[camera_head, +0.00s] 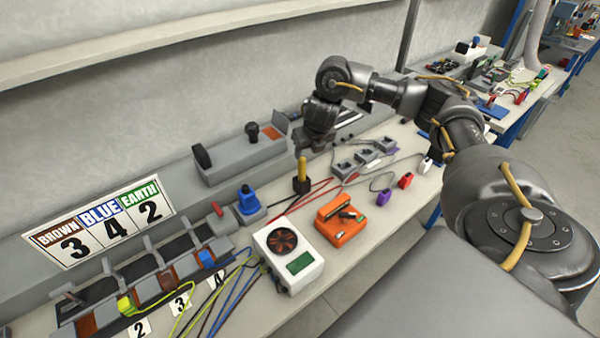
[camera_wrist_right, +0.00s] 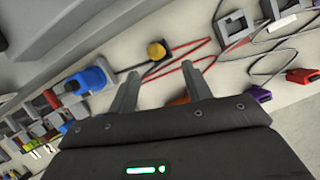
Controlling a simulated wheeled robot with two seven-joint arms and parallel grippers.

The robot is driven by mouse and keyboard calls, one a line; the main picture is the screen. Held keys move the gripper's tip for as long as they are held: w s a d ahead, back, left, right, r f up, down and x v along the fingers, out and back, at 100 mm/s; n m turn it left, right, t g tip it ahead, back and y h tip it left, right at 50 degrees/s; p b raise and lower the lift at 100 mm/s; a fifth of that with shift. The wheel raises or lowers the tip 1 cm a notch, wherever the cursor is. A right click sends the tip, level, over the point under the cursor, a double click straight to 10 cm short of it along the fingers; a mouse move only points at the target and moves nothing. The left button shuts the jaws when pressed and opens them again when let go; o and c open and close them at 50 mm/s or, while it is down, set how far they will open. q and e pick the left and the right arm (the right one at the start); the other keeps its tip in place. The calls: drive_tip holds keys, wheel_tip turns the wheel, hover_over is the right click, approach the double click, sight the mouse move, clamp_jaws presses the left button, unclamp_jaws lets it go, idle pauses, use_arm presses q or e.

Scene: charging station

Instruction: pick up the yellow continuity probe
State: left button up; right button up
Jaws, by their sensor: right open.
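The yellow continuity probe (camera_head: 302,170) stands upright in a small dark holder (camera_head: 301,186) on the bench, left of centre behind the orange device. In the right wrist view the probe (camera_wrist_right: 156,51) shows from above as a round yellow top, ahead of the finger tips and between their lines. My right gripper (camera_wrist_right: 160,82) is open and empty, its two fingers apart and pointing towards the probe. In the head view the right gripper (camera_head: 312,140) hangs above and just behind the probe, its fingers hard to make out. My left gripper is not in view.
Red cables (camera_head: 325,188) lie beside the holder.

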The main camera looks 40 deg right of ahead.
sight(304, 161)
drive_tip(key=b+x, duration=0.2)
drive_tip(key=x, duration=0.3)
drive_tip(key=shift+a+f, duration=0.1)
drive_tip(key=shift+w+f, duration=0.1)
drive_tip(key=shift+f, duration=0.1)
drive_tip(key=shift+w+f, duration=0.1)
drive_tip(key=shift+f, duration=0.3)
drive_tip(key=b+x, duration=0.1)
drive_tip(key=x, duration=0.1)
drive_tip(key=b+x, duration=0.1)
drive_tip(key=x, duration=0.1)
drive_tip(key=shift+w, duration=0.35)
drive_tip(key=shift+s, duration=0.1)
drive_tip(key=c, duration=1.1)
drive_tip(key=shift+o, duration=0.2)
drive_tip(key=shift+r+p, duration=1.75)
drive_tip(key=shift+r, duration=3.3)
